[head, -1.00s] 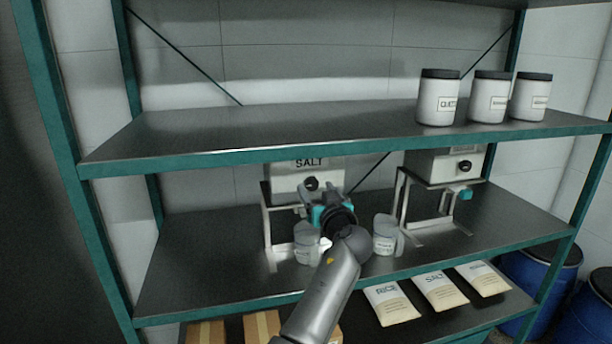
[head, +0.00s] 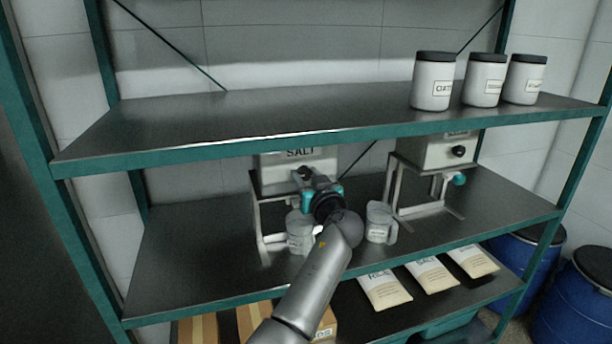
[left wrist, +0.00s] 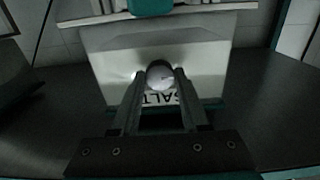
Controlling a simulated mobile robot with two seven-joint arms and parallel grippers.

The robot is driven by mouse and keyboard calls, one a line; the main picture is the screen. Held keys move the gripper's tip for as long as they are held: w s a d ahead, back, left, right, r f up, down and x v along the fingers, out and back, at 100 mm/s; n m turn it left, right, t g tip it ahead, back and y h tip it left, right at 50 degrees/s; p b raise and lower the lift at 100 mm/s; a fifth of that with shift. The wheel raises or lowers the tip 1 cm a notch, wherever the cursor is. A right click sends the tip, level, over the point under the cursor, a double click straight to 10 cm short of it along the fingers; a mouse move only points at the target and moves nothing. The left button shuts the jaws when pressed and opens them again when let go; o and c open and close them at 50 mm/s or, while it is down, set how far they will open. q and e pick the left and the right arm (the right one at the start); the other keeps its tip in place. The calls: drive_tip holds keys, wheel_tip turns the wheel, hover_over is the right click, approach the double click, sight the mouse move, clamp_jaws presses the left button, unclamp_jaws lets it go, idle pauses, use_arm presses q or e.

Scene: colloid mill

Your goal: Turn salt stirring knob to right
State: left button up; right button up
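The salt machine (head: 322,163) is a light box on a metal stand, labelled SALT, on the middle shelf. In the left wrist view its front (left wrist: 210,55) appears upside down. Its round stirring knob (left wrist: 160,76) shows between my left fingertips; in the head view it is partly hidden behind my gripper. My left gripper (left wrist: 160,80) is open, with one finger on each side of the knob; whether they touch it is unclear. It also shows in the head view (head: 308,182), directly in front of the machine. My right gripper is not in view.
A second machine (head: 428,153) stands to the right. Clear jugs stand on the middle shelf, one (head: 299,232) below the salt machine and one (head: 380,222) to its right. The upper shelf edge (head: 200,153) runs close above my gripper. Labelled bags (head: 384,289) lie below.

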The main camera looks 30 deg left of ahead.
use_arm(q)
clamp_jaws()
